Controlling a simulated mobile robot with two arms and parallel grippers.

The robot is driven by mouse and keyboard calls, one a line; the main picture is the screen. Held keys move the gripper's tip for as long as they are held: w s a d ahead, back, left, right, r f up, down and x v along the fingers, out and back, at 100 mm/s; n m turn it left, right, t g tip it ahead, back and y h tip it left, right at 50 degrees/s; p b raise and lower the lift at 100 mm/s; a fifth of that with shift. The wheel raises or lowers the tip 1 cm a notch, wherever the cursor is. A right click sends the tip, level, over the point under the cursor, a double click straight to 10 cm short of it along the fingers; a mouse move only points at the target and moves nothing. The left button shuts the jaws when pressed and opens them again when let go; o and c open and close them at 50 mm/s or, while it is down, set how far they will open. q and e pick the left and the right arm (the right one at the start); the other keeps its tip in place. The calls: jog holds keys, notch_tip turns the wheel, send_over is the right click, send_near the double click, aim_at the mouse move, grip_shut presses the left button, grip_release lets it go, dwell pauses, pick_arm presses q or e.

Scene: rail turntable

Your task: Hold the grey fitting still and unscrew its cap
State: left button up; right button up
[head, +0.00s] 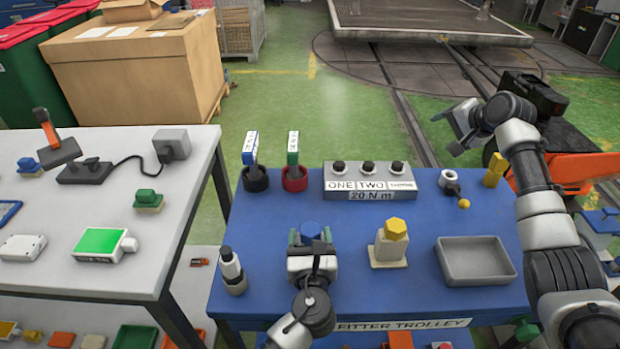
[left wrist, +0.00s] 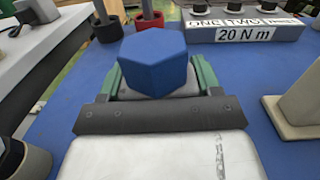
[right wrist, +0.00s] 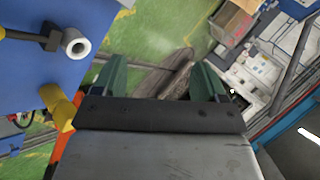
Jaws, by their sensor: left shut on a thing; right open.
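A blue six-sided cap (head: 311,230) sits on top of the grey fitting on the blue trolley, and it shows large in the left wrist view (left wrist: 153,58). My left gripper (head: 310,241) is shut around the fitting just below the cap, with a finger on either side. Most of the fitting is hidden behind the gripper; a little grey (left wrist: 192,89) shows under the cap in the left wrist view. My right gripper (head: 458,127) is open and empty, raised beyond the trolley's far right corner. In the right wrist view (right wrist: 160,80) only floor lies between its fingers.
A beige fitting (head: 387,253) with a yellow cap (head: 395,229) stands to the right, then an empty grey tray (head: 477,283). A torque box (head: 368,195) and two tool cups (head: 255,182) stand behind. A black-and-white bottle (head: 232,271) stands at left.

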jog(key=s+a+r+n+g+y, duration=0.1)
jog(key=s+a+r+n+g, duration=0.15)
jog(key=a, duration=0.75)
jog(key=n+g+h, duration=0.6)
jog(key=n, duration=0.2)
send_over(308, 225)
jog(key=f, duration=0.1)
jog(key=shift+m, duration=0.25)
notch_tip(308, 225, down, 11)
jog(key=shift+d+f, duration=0.1)
jog(key=shift+d, duration=0.05)
jog(key=shift+w, duration=0.1)
jog(key=c, duration=1)
jog(key=n, duration=0.3)
jog(key=shift+n, duration=0.4)
jog(key=shift+c, duration=0.2)
jog(key=shift+a+n, duration=0.2)
jog(key=shift+n, duration=0.9)
